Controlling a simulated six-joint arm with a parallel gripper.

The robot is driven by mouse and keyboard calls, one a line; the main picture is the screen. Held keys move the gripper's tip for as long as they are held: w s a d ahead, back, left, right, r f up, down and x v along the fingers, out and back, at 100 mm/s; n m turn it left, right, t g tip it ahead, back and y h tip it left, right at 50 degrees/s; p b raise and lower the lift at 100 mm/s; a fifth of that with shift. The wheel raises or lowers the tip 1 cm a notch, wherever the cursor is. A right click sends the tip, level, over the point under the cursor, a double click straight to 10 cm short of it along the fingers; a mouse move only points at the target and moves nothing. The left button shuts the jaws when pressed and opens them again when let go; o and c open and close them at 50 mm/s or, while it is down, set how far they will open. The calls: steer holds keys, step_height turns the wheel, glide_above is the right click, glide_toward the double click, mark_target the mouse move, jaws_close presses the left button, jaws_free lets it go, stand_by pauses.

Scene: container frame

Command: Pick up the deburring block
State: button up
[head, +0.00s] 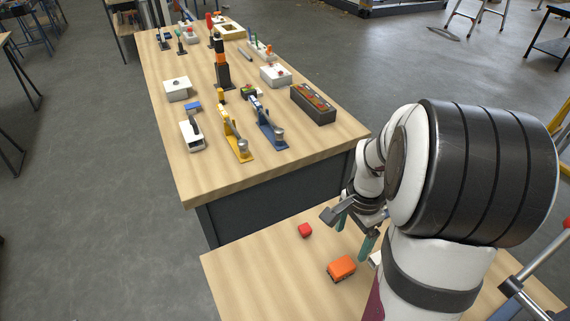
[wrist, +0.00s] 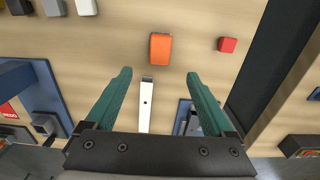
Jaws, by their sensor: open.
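An orange block (head: 341,268) with rounded edges and a dark underside lies on the near wooden table; it is likely the deburring block, though no label shows. In the wrist view the orange block (wrist: 160,49) lies beyond the fingertips, roughly centred between them. My gripper (head: 354,233) is open, teal fingers spread and pointing down above the table. In the wrist view nothing is gripped between the fingertips (wrist: 159,73).
A pale metal bar (wrist: 146,110) lies below the gap between my fingers. Grey and white blocks (wrist: 85,6) sit at the upper left. A blue frame (wrist: 42,95) stands at left. A long bench (head: 210,178) with tools and fixtures stands behind. Bare wood surrounds the orange block.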

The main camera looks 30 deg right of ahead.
mark_target(342, 265)
step_height(342, 265, down, 13)
steer(key=shift+f, duration=0.15)
jaws_close()
stand_by(0.4)
